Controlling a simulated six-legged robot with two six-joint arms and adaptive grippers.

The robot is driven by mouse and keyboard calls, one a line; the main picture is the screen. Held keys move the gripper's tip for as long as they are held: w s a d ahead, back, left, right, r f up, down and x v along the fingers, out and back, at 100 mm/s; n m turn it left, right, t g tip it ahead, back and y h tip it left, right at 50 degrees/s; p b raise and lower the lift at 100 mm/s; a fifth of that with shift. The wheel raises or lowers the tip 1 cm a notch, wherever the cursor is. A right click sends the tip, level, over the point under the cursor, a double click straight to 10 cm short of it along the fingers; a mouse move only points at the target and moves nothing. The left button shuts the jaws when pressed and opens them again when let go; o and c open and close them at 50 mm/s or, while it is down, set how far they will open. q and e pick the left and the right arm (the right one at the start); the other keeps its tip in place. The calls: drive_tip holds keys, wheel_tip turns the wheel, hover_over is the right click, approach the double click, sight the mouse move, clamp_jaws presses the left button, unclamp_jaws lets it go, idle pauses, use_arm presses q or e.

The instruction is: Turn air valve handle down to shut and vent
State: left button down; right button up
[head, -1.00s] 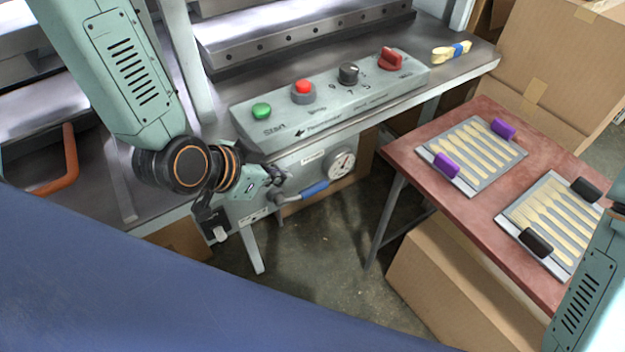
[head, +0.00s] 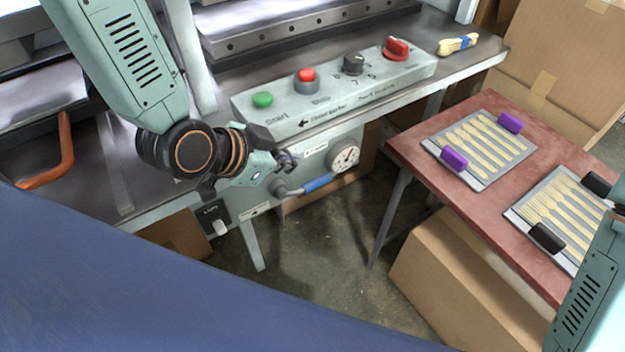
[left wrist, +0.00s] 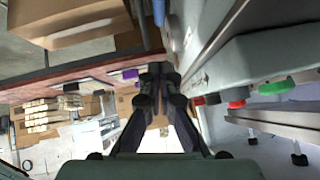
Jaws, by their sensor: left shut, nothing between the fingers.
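The air valve (head: 280,189) sits on the press's front panel, below the control box. Its blue-sleeved handle (head: 318,182) points right and slightly up in the head view. A round white gauge (head: 345,158) is just above the handle's end. My left gripper (head: 292,158) is shut and empty, above the valve and left of the gauge, apart from the handle. In the left wrist view its black fingers (left wrist: 159,72) are closed together, with a blue piece at the top edge that looks like the handle. My right gripper is out of view; only its arm shows at the right edge.
The control box (head: 335,95) with its buttons and knobs overhangs the valve panel close to my left gripper. A black switch box (head: 214,216) is below left. A red table (head: 410,146) with two stick trays stands right. Open floor (head: 310,250) lies below the valve.

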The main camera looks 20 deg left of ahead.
use_arm(q)
drive_tip(key=shift+w+f+b, duration=0.5)
drive_tip(key=shift+f+b, duration=0.3)
drive_tip(key=shift+b, duration=1.7)
drive_tip(key=b, duration=0.2)
hover_over(322, 177)
drive_tip(key=s, duration=0.3)
wheel_tip(322, 177, down, 5)
drive_tip(key=f, duration=0.1)
drive_tip(key=a+f+b, duration=0.1)
drive_tip(key=shift+w+f, duration=0.1)
drive_tip(key=shift+f, duration=0.2)
drive_tip(key=shift+w+a+f, duration=0.1)
drive_tip(key=shift+a+f, duration=0.05)
drive_tip(key=shift+f, duration=0.45)
drive_tip(key=shift+r, duration=0.1)
